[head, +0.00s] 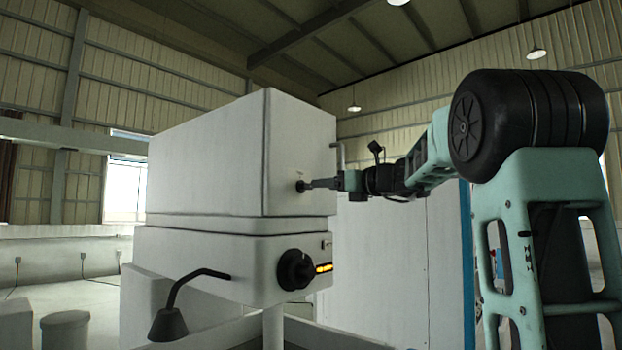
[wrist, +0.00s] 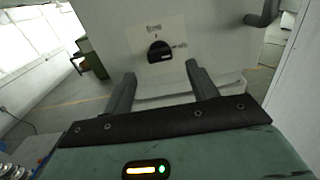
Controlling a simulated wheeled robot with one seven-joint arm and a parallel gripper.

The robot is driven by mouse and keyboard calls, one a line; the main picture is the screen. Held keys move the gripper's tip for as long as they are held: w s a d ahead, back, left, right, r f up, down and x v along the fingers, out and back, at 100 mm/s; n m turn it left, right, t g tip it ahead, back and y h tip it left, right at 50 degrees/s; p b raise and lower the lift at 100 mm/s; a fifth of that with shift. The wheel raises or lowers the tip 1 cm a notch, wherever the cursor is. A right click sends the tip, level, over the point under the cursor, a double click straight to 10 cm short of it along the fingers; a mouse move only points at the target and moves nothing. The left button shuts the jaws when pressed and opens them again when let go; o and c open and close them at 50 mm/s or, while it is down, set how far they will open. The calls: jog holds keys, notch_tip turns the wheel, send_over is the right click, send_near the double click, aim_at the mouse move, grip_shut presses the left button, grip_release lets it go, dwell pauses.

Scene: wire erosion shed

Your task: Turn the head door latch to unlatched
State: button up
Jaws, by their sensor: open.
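The head door latch appears to be the small black knob (head: 300,186) on the side of the upper white machine box (head: 210,160). In the wrist view the latch knob (wrist: 160,52) sits on a pale plate with small lettering too blurred to read surely. My gripper (head: 318,184) is at the latch in the head view. In the wrist view its fingers (wrist: 161,70) are open, one to either side below the knob, with nothing between them. I cannot tell whether the fingertips touch the knob.
A larger black knob (head: 295,269) with yellow lights beside it is on the lower white box. A bent dark pipe with a cone end (head: 170,322) sticks out in front. A grey bar handle (wrist: 264,12) is right of the latch. A white panel (head: 395,265) stands behind.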

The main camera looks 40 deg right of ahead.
aim_at(309, 186)
jog(key=w, duration=0.2)
jog(key=w+p, duration=0.1)
jog(key=w, duration=0.1)
jog(key=w+a+p, duration=0.1)
jog(key=w, duration=0.1)
jog(key=shift+w, duration=0.15)
jog(key=c, duration=1)
